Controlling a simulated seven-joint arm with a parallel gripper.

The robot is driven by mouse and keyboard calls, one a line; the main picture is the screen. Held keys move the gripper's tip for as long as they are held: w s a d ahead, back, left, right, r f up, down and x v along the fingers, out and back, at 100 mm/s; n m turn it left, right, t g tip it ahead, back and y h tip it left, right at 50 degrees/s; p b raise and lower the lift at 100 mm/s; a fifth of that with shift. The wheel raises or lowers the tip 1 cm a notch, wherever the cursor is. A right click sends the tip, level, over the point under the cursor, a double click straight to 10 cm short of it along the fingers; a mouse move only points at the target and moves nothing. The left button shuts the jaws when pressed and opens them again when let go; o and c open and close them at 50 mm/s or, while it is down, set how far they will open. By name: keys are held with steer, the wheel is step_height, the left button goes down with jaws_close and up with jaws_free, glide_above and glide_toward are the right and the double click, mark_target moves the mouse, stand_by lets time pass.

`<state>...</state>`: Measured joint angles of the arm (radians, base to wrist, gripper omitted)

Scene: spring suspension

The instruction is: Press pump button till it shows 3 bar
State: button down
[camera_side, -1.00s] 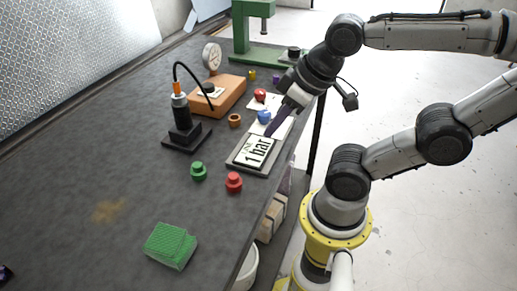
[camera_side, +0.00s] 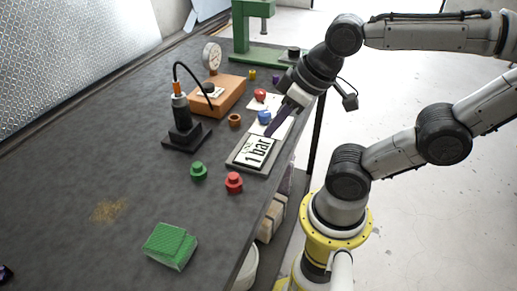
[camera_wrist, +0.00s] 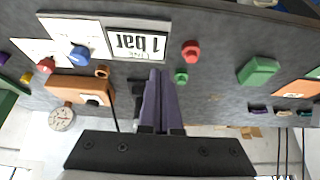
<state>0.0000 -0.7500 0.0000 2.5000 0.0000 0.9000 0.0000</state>
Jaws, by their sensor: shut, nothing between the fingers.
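The display panel (camera_side: 254,153) lies near the table's right edge and reads "1 bar"; it shows upside down in the wrist view (camera_wrist: 138,42). My gripper (camera_side: 270,134) has its dark purple fingers shut and empty, pointing down by the panel's far end in the side view. In the wrist view its fingertips (camera_wrist: 160,74) reach toward the panel's edge; I cannot tell whether they touch. An orange box (camera_side: 222,95) has a dark knob (camera_side: 209,88) on top and a round gauge (camera_side: 212,57) behind it. I cannot tell which part is the pump button.
Blue (camera_side: 264,116) and red (camera_side: 260,95) knobs sit on white plates beyond the panel. Green (camera_side: 198,171) and red (camera_side: 234,182) knobs stand nearer. A black stand (camera_side: 183,132) with a cable is left of the panel.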

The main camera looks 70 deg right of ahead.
stand_by(0.5)
steer(key=w+a+r+t+y, duration=0.2)
steer(key=w+a+r, duration=0.1)
steer(key=w+r, duration=0.55)
steer(key=w+d+r+m+t, duration=0.1)
steer(key=w+d, duration=0.2)
steer(key=w, duration=0.2)
steer(key=w+d+r+m, duration=0.1)
steer(key=w+d+r, duration=0.1)
steer(key=w, duration=0.4)
steer(key=w+d+f+m, duration=0.2)
steer(key=w+d+m, duration=0.1)
steer(key=d, duration=0.6)
steer(key=w+d+f+m+h, duration=0.1)
steer(key=w+d+f+m, duration=0.1)
steer(key=d, duration=0.7)
steer(key=shift+w+d+f+m+t, duration=0.2)
steer(key=shift+w+f+m+t, duration=0.25)
steer(key=shift+w, duration=0.6)
steer(key=shift+f, duration=0.1)
